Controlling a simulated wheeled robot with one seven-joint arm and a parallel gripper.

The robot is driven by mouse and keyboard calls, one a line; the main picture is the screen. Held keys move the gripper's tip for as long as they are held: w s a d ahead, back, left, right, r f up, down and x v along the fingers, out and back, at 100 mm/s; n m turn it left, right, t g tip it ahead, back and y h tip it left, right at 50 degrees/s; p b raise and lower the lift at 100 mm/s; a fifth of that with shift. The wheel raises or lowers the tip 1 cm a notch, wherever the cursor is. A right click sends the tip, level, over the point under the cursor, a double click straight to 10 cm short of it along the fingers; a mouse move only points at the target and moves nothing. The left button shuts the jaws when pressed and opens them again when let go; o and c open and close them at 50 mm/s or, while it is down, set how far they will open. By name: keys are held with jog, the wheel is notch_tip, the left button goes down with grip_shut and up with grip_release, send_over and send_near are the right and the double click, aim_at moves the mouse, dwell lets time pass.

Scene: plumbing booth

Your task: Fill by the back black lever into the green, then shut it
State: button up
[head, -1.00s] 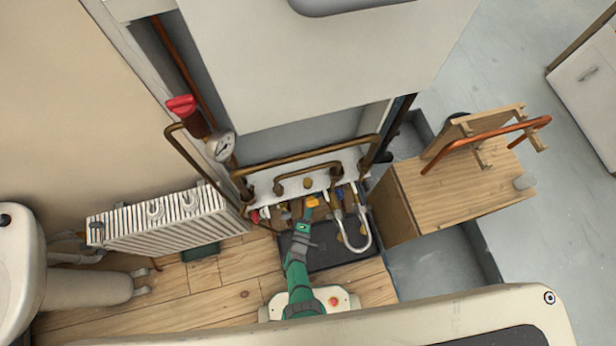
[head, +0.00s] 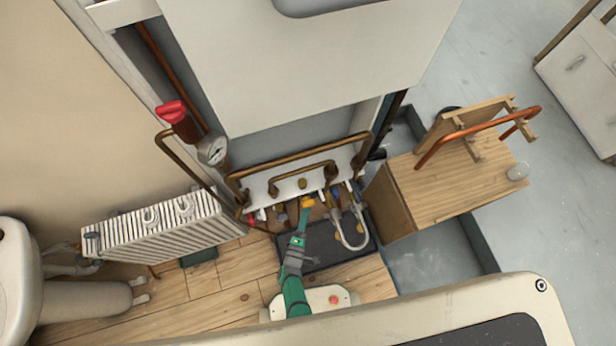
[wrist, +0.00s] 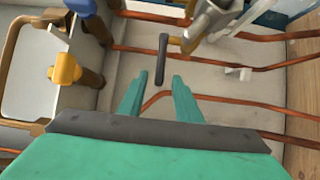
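My gripper (wrist: 157,97) is open and empty, its two green fingers apart in the wrist view. A black lever (wrist: 162,60) stands just ahead of the fingers, in line with the gap between them, on a brass fitting. I cannot tell whether it touches a finger, or whether it is the back one. In the head view my gripper (head: 302,224) is low under the boiler, among the pipes and valves, and hides part of them. The pressure gauge (head: 213,150) is on the left of the boiler; its needle and green zone are too small to read.
A yellow valve handle (wrist: 65,70) is left of my gripper, with a blue handle (wrist: 82,6) above it. Copper pipes (wrist: 240,103) cross beyond the fingers. A grey braided hose (head: 350,238) and a dark tray (head: 335,254) are beside my arm. A wooden box (head: 440,185) stands right.

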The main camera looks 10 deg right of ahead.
jog(key=shift+v, duration=2.8)
